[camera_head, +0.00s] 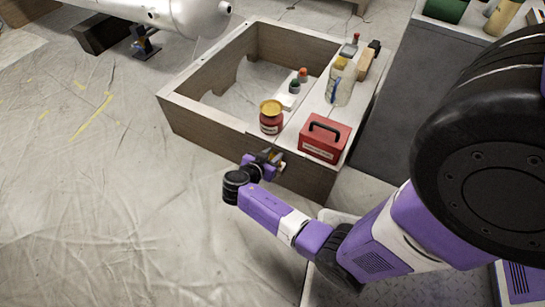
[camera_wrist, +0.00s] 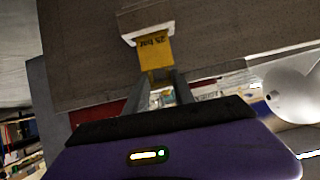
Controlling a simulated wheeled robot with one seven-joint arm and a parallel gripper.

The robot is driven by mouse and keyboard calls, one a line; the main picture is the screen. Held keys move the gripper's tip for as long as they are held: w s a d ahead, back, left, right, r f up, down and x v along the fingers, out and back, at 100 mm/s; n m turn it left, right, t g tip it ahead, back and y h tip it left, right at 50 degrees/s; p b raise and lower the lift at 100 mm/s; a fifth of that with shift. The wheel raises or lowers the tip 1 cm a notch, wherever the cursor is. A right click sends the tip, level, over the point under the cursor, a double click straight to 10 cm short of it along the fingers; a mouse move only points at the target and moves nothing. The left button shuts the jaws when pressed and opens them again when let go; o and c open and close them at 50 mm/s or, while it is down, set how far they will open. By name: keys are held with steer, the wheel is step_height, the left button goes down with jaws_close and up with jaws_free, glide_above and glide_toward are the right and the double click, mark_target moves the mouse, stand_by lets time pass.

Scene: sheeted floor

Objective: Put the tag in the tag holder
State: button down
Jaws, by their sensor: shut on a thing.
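A yellow tag (camera_wrist: 155,52) with dark lettering that reads upside down, like "25 bar", is between the fingers of my gripper (camera_wrist: 160,78) in the wrist view. The gripper is shut on the tag's near end. The tag's far end meets a white tag holder (camera_wrist: 147,30) on the brown wooden face. I cannot tell how deep the tag sits in the holder. In the head view, my gripper (camera_head: 270,159) is at the front wall of the wooden frame. The tag and holder are small and partly hidden there.
The sheeted floor (camera_head: 90,190) at left is clear.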

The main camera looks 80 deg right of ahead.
steer(key=c, duration=1.1)
jaws_free()
steer(key=shift+o, duration=0.2)
